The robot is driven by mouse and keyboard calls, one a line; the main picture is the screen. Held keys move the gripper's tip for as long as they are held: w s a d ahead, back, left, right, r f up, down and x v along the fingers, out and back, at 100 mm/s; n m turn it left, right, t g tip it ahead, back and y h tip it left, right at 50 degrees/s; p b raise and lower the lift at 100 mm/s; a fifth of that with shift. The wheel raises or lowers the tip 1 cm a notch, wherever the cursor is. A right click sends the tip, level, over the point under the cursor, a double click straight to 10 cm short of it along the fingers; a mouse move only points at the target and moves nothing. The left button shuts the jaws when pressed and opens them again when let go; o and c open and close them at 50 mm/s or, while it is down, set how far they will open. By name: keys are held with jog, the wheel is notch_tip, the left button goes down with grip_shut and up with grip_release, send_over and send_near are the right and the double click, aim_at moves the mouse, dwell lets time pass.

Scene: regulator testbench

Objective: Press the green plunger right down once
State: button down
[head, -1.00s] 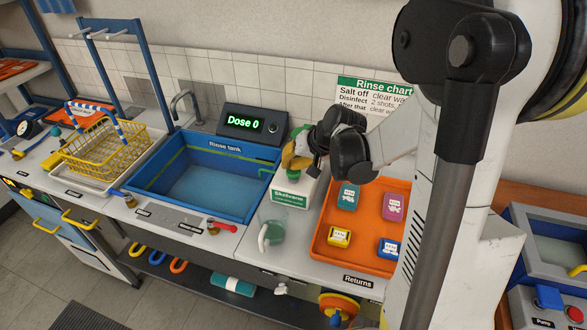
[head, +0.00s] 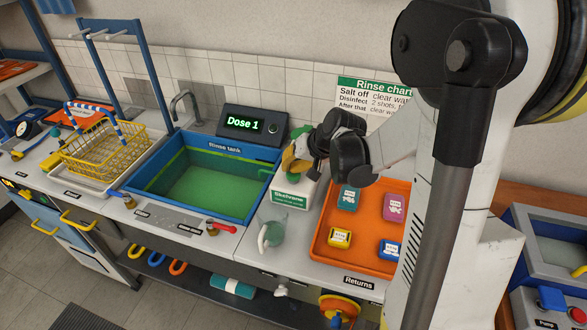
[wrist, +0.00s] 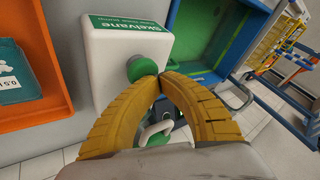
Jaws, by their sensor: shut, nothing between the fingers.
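The green plunger (wrist: 141,68) is a round knob on a white dispenser (wrist: 120,38) labelled Skelvane. The dispenser also shows in the head view (head: 287,194), where the plunger (head: 293,177) is partly hidden under my gripper (head: 288,168). In the wrist view my gripper (wrist: 160,77) has its two yellow curved fingers meeting at the tips, with nothing held. The tips are right at the plunger's edge; I cannot tell whether they touch it or how far down it is. The display (head: 242,123) reads Dose 1.
The blue rinse tank (head: 262,184) left of the dispenser holds green liquid (head: 203,184). An orange tray (head: 365,217) with several small labelled packs lies to the right. A yellow basket (head: 105,150) is further left.

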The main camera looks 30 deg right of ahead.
jog(key=shift+r, duration=0.15)
jog(key=shift+r+p, duration=1.1)
jog(key=shift+r, duration=0.3)
notch_tip(320, 180, up, 5)
jog(key=p, duration=0.3)
jog(key=shift+p, duration=0.4)
jog(key=s+a+r+n+h+b, duration=0.1)
jog(key=s+a, duration=0.4)
jog(key=s, duration=0.5)
jog(key=s+a+r+n+h+b, duration=0.1)
jog(key=s+a+r+n+b, duration=0.1)
jog(key=s, duration=0.8)
jog(key=a+n+b, duration=0.1)
jog(key=a+b, duration=0.1)
jog(key=a, duration=0.1)
jog(key=shift+s+a+n+h, duration=0.3)
jog(key=shift+a+n, duration=0.05)
jog(key=shift+n, duration=0.05)
jog(key=shift+r, duration=0.1)
